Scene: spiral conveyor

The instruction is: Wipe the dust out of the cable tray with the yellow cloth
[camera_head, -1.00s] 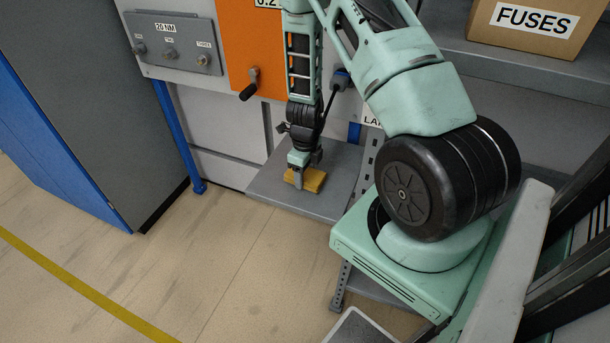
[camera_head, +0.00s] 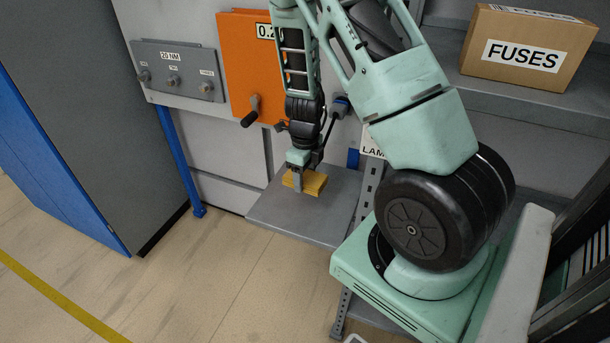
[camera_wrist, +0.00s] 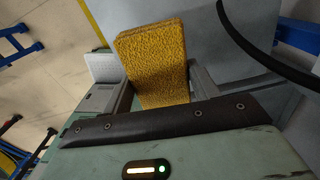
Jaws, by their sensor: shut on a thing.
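My gripper (camera_head: 300,182) is shut on the yellow cloth (camera_head: 312,183), which looks like a thick, coarse-textured block. In the head view my gripper points down with the cloth over the grey shelf (camera_head: 300,226); I cannot tell whether the cloth touches it. In the wrist view the cloth (camera_wrist: 157,62) stands out between the two fingers of my gripper (camera_wrist: 160,88). I cannot make out a cable tray or any dust in either view.
An orange box (camera_head: 245,60) with a black crank handle (camera_head: 250,111) is behind my gripper. A grey knob panel (camera_head: 178,72) is left of it. A FUSES carton (camera_head: 526,48) sits on a shelf at right. A grey and blue cabinet (camera_head: 80,110) stands left; open floor lies in front.

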